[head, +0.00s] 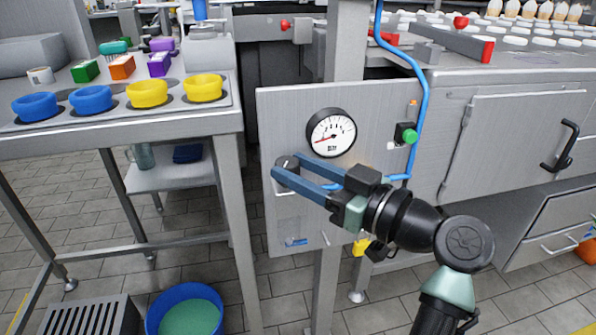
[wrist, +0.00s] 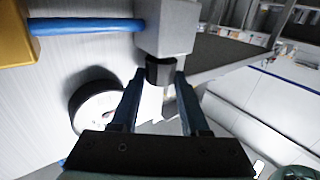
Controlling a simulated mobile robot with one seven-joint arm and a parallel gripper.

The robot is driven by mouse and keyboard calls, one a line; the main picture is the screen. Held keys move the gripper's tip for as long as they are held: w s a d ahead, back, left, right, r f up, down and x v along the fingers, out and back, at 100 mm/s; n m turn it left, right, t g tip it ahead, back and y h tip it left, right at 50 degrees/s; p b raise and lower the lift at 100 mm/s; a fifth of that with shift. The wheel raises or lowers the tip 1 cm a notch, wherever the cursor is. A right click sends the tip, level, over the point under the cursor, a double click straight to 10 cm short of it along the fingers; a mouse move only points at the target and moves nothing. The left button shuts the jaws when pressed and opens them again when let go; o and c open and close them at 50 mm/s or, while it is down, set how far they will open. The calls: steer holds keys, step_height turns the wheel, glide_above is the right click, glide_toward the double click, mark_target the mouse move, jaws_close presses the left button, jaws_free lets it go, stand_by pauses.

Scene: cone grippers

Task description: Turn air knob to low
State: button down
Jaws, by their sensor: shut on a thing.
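The air knob (head: 288,161) is a small dark round knob at the left of a grey metal panel (head: 285,110), below and left of a round white pressure gauge (head: 331,132). My gripper (head: 283,170) reaches in from the right, its two blue fingers on either side of the knob and shut on it. In the wrist view the knob (wrist: 161,72) shows dark between the fingertips (wrist: 160,77). The fingers partly hide the knob, so its exact setting cannot be read. The gauge needle points to the lower left.
A green button (head: 409,136) sits on the panel's right, beside a blue hose (head: 423,85). A steel table (head: 120,140) with blue and yellow bowls stands at the left. A blue bucket (head: 185,310) is on the floor. A grey cabinet (head: 510,140) stands at the right.

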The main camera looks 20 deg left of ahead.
steer(key=shift+d+f, duration=0.2)
steer(key=shift+f, duration=0.05)
steer(key=shift+c, duration=2.1)
jaws_free()
steer(key=shift+r, duration=0.15)
steer(key=shift+a+r, duration=0.2)
steer(key=m+t+p, duration=0.1)
steer(key=t+h+p, duration=0.1)
steer(key=m+t+p, duration=0.1)
steer(key=shift+s+a+r+m+t+h, duration=0.2)
steer(key=shift+s+a+m+t+h, duration=0.1)
steer(key=shift+s+a+t+h, duration=0.1)
steer(key=m+t+h+p, duration=0.2)
steer(key=p, duration=0.1)
steer(key=m+t+h+p, duration=0.2)
steer(key=p, duration=0.1)
steer(key=shift+s+a+t, duration=0.1)
steer(key=shift+s+t, duration=0.1)
steer(key=shift+t, duration=0.2)
steer(key=m+t+h+p, duration=0.1)
steer(key=h+p, duration=0.1)
steer(key=p, duration=0.3)
steer(key=shift+m, duration=0.4)
steer(key=h+p, duration=0.1)
steer(key=p, duration=0.1)
steer(key=shift+m+t+p, duration=0.3)
steer(key=m+t+h+p, duration=0.1)
steer(key=h+p, duration=0.1)
steer(key=p, duration=0.6)
steer(key=shift+a, duration=0.4)
